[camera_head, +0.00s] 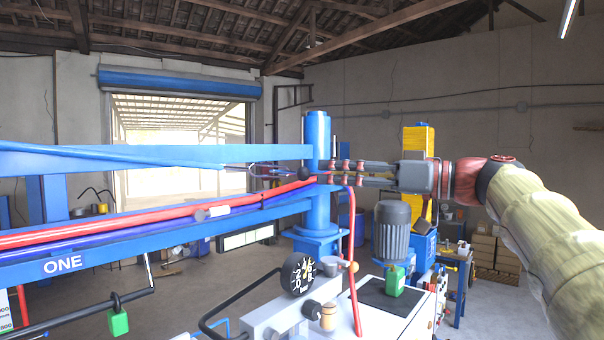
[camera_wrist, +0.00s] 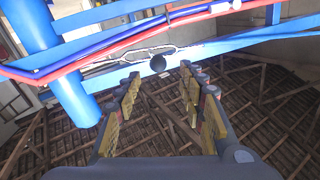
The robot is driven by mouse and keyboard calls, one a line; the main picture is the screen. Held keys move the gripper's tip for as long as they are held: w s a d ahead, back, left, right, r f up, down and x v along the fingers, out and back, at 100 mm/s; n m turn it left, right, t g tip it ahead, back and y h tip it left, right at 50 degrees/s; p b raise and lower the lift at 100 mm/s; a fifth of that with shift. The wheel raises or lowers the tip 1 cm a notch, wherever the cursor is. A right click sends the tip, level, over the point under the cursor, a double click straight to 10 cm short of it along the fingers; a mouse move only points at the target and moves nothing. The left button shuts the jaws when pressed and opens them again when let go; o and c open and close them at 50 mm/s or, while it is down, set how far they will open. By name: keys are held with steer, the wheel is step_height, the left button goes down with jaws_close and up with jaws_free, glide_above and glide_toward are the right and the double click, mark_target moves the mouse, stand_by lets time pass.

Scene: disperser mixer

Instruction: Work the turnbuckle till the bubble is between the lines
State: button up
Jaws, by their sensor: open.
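The turnbuckle (camera_head: 265,172) is a slim, open metal frame between the blue beams, left of the blue post; it also shows in the wrist view (camera_wrist: 138,58).
The blue post (camera_head: 318,130) stands close by my fingertips. A red hose (camera_head: 130,223) runs along the lower beam (camera_head: 150,237) and hangs by the post. A dial gauge (camera_head: 299,274) and a grey motor (camera_head: 392,231) stand below. The space above the beams is free.

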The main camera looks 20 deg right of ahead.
mark_target(303, 174)
steer(key=p+x, duration=0.2)
steer(key=x, duration=0.6)
steer(key=shift+w+f, duration=0.1)
steer(key=shift+f, duration=0.05)
steer(key=shift+d, duration=0.1)
steer(key=c, duration=0.3)
jaws_close()
stand_by(0.4)
